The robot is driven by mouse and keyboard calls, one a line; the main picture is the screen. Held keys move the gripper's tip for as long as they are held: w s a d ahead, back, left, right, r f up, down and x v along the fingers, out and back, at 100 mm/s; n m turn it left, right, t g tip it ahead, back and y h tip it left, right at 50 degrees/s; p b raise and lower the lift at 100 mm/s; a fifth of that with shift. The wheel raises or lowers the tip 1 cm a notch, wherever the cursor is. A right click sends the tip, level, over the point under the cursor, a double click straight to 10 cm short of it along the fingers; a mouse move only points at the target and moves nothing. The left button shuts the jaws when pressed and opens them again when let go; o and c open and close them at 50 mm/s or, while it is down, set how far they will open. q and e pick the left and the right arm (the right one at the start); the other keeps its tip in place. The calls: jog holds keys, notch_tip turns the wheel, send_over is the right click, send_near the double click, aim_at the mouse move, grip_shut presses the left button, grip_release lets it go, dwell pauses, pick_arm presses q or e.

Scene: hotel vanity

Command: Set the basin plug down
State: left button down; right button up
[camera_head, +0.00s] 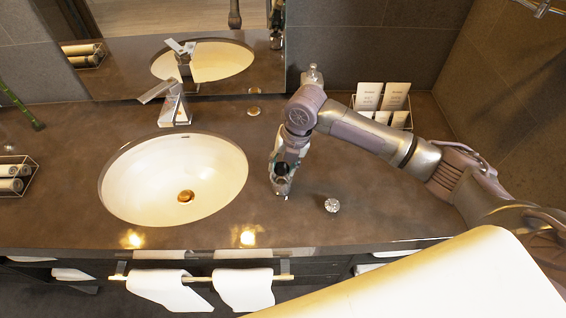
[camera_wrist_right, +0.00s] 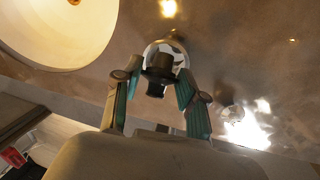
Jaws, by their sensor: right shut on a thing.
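The basin plug, a shiny rounded piece with a dark stem, shows in the right wrist view (camera_wrist_right: 167,53). My right gripper (camera_head: 282,187) is shut on it, with its teal-padded fingers either side of the dark stem (camera_wrist_right: 160,82). In the head view the gripper points down over the counter, just right of the white oval basin (camera_head: 212,165); the fingers largely hide the plug. I cannot tell whether the plug touches the counter. The basin's brass-coloured drain (camera_head: 185,196) is uncovered. My left gripper is not in view.
A small clear faceted knob (camera_head: 332,205) stands on the brown counter (camera_head: 300,228), right of the gripper. The chrome faucet (camera_head: 172,104) is behind the basin. A card rack (camera_head: 384,100) is at the back right. The counter in front of the gripper is clear.

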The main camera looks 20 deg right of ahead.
jog(key=shift+f, duration=0.45)
jog(key=shift+f, duration=0.1)
jog(key=shift+f, duration=0.4)
jog(key=shift+f, duration=0.1)
jog(key=o, duration=1.2)
jog(key=shift+o, duration=0.2)
